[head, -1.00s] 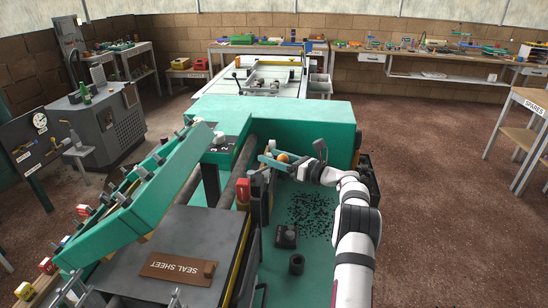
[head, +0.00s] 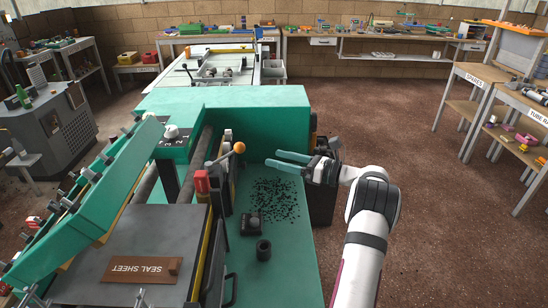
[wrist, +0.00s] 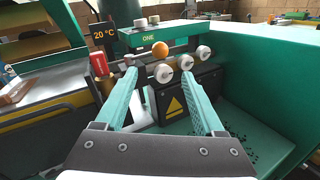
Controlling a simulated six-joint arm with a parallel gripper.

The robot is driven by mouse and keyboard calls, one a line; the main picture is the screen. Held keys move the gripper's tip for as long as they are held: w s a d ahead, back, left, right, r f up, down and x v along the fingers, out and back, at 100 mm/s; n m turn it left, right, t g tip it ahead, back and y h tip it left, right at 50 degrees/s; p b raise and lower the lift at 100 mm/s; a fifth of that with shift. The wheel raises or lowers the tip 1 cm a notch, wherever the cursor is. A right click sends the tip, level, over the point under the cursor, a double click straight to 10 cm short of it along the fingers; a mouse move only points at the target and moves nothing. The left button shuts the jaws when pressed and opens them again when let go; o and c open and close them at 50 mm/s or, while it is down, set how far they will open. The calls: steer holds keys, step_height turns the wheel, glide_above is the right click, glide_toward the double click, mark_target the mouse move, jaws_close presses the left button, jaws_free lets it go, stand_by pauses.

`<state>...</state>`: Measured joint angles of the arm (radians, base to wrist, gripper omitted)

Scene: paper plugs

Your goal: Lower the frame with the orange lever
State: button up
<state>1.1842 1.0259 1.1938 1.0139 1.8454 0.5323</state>
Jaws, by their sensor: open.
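The orange lever knob (head: 239,147) tops a short lever on the right side of the press. It also shows in the wrist view (wrist: 161,48), beyond my fingertips and roughly between them. The teal frame (head: 105,185) stands raised and tilted over the grey bed on the left. My gripper (head: 272,159) is open and empty over the teal deck, to the right of the knob and apart from it. In the wrist view its two teal fingers (wrist: 160,78) are spread wide.
Several pale round knobs (wrist: 187,62) sit near the lever. A red-topped post (head: 202,183) stands left of the lever. A seal sheet plate (head: 146,269) lies on the bed. Black bits (head: 275,198), a dark block and a dark cup (head: 263,250) lie on the deck.

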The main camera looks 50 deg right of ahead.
mark_target(234, 151)
steer(key=shift+c, duration=0.3)
